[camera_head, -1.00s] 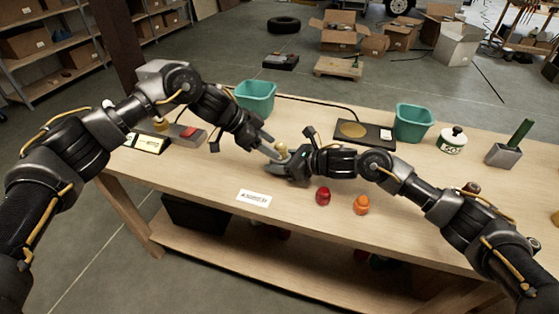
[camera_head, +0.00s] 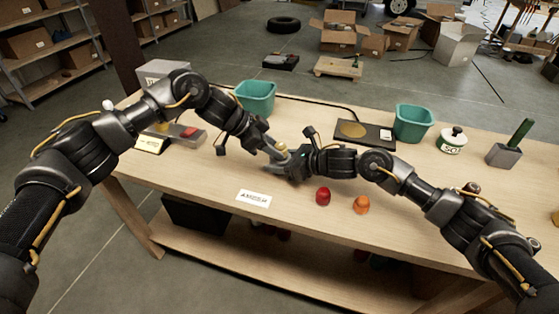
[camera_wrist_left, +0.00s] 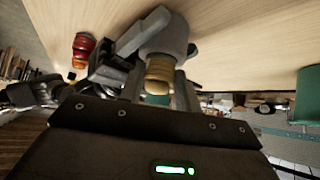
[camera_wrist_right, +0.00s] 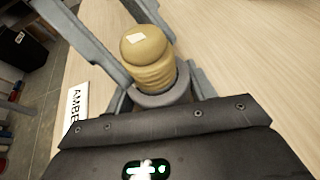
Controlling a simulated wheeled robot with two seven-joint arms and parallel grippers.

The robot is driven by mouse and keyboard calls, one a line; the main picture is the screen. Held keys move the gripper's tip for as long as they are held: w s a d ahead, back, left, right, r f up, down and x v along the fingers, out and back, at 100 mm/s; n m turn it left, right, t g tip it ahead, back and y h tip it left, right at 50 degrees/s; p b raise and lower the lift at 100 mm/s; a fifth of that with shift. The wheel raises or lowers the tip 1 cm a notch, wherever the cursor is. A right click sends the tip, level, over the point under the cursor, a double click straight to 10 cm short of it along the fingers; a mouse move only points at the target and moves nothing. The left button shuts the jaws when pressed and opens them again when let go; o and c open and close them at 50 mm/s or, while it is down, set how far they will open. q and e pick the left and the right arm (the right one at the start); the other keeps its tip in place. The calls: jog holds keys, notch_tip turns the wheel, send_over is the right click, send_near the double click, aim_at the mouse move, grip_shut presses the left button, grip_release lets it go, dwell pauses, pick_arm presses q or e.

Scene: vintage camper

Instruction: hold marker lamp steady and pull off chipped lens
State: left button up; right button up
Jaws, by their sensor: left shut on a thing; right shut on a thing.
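My right gripper (camera_head: 284,168) is shut on the base from the right. My left gripper (camera_head: 273,150) reaches in from the left and is shut on the lens. The lens still sits on the base. The fingers partly hide the contact.
A red lens (camera_head: 323,196) and an orange lens (camera_head: 361,205) stand in front of my right arm. A label card (camera_head: 254,198) lies at the front edge. Teal bins (camera_head: 255,97) (camera_head: 413,123) and a black pad (camera_head: 378,131) stand behind.

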aim_at(280, 144)
pick_arm(q)
jog(key=shift+r, duration=0.3)
jog(key=shift+r, duration=1.25)
pick_arm(e)
jog(key=o, duration=1.2)
pick_arm(q)
notch_tip(280, 144, up, 4)
pick_arm(e)
jog(key=v, duration=1.2)
pick_arm(q)
jog(key=shift+r, duration=0.1)
